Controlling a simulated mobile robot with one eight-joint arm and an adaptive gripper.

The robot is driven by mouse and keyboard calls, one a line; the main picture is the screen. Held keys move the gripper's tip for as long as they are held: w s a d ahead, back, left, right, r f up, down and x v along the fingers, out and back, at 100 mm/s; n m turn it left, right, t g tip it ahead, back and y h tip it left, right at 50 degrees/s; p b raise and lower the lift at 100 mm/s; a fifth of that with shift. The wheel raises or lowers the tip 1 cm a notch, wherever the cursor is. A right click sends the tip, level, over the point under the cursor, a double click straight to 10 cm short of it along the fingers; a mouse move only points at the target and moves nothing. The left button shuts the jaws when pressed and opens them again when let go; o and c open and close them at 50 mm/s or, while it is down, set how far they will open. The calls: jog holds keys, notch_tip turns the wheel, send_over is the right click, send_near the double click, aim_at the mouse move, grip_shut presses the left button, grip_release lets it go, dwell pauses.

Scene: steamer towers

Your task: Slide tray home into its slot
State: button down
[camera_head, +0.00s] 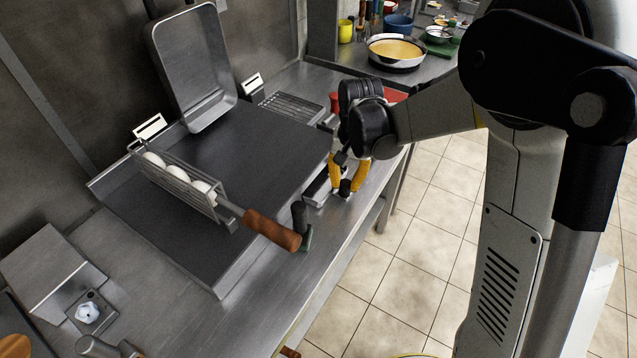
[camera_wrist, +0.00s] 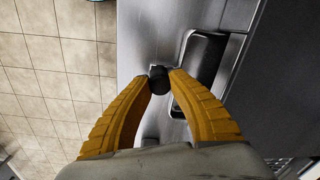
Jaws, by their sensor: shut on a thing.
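The tray (camera_head: 317,188) is a narrow metal tray with a dark inside. It sticks out from the right side of the dark flat griddle (camera_head: 265,150) in the head view. In the wrist view the tray (camera_wrist: 204,62) lies just right of my fingertips. My gripper (camera_head: 346,188) has yellow fingers and is low over the counter at the tray's outer end. In the wrist view my gripper (camera_wrist: 160,76) is closed around a small dark knob (camera_wrist: 158,84) beside the tray. The slot is hidden, so I cannot tell how far in the tray sits.
A slotted metal basket (camera_head: 180,190) with white round things and a wooden handle (camera_head: 272,230) lies on the griddle. A black-handled tool (camera_head: 300,222) stands near the tray. A pan (camera_head: 396,50) is at the back. The tiled floor (camera_head: 400,260) is open beyond the counter edge.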

aim_at(329, 188)
jog(key=shift+w+a, duration=0.35)
jog(key=shift+a, duration=0.1)
jog(key=shift+w+a, duration=0.1)
jog(key=shift+a, duration=0.05)
jog(key=shift+w+a, duration=0.75)
jog(key=shift+a, duration=0.3)
dwell(0.3)
jog(key=c, duration=1.2)
grip_release()
jog(key=shift+c, duration=0.2)
jog(key=shift+r, duration=0.1)
notch_tip(329, 188, up, 12)
jog(key=shift+s+d, duration=0.2)
jog(key=shift+d, duration=0.15)
